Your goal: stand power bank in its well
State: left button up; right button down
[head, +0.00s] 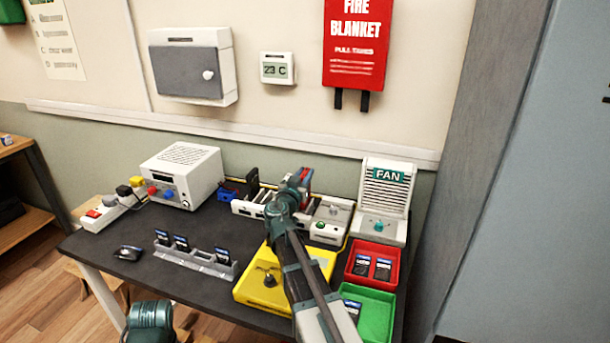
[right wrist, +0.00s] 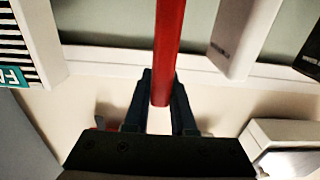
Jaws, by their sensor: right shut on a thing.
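My right gripper (head: 301,180) is over the back of the dark table, shut on a red slab-like thing (head: 305,178), which looks like the power bank. In the right wrist view the red thing (right wrist: 167,50) shows narrow edge on between the two dark fingers (right wrist: 160,95). Below and around the gripper is a white unit with slots (head: 328,220), partly hidden by my right arm. I cannot tell whether the red thing touches it. A dark upright slab (head: 252,180) stands left of the gripper. My left gripper is not in view; only part of that arm shows at bottom left.
The fan (head: 386,190) stands close on the right. The white power supply (head: 182,172) is on the left. The yellow box (head: 250,292), red tray (head: 352,272), green tray (head: 383,300) and grey card rack (head: 205,262) are nearer the front. The wall is close behind.

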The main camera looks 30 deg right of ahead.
jog(key=shift+f+b, duration=1.3)
jog(key=shift+f, duration=0.1)
jog(key=shift+f+b, duration=0.3)
jog(key=c, duration=0.7)
grip_release()
